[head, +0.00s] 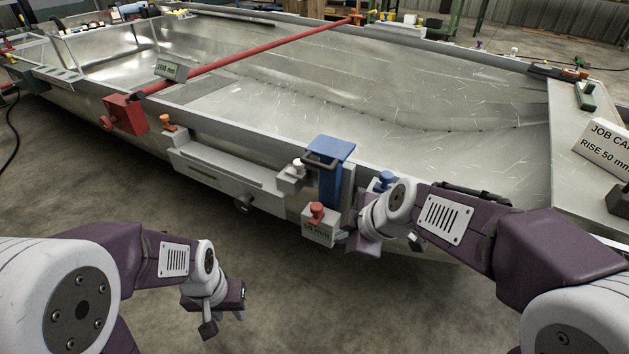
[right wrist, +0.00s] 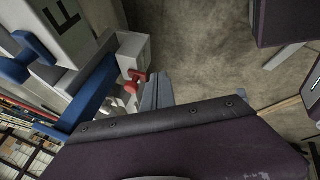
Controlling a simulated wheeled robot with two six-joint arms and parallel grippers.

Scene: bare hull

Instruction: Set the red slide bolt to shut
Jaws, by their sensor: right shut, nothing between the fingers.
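A red knob (head: 317,211), which looks like the red slide bolt, sits on a pale block marked 50 mm on the near side of the hull. In the right wrist view its red part (right wrist: 135,81) shows just left of my fingertips. My right gripper (head: 347,232) is beside the block, on its right; its fingers (right wrist: 154,90) are shut and empty. I cannot tell whether they touch the red part. The bolt's track and setting are too small and partly hidden to read. My left gripper (head: 223,318) hangs low over the floor, away from the hull; its finger gap is unclear.
A blue clamp (head: 330,170) stands on the hull rim (head: 240,131) above the block. A blue knob (head: 384,180) is to its right, a white knob (head: 298,167) to its left. A red bar (head: 250,58) spans the hull. The floor in front is clear.

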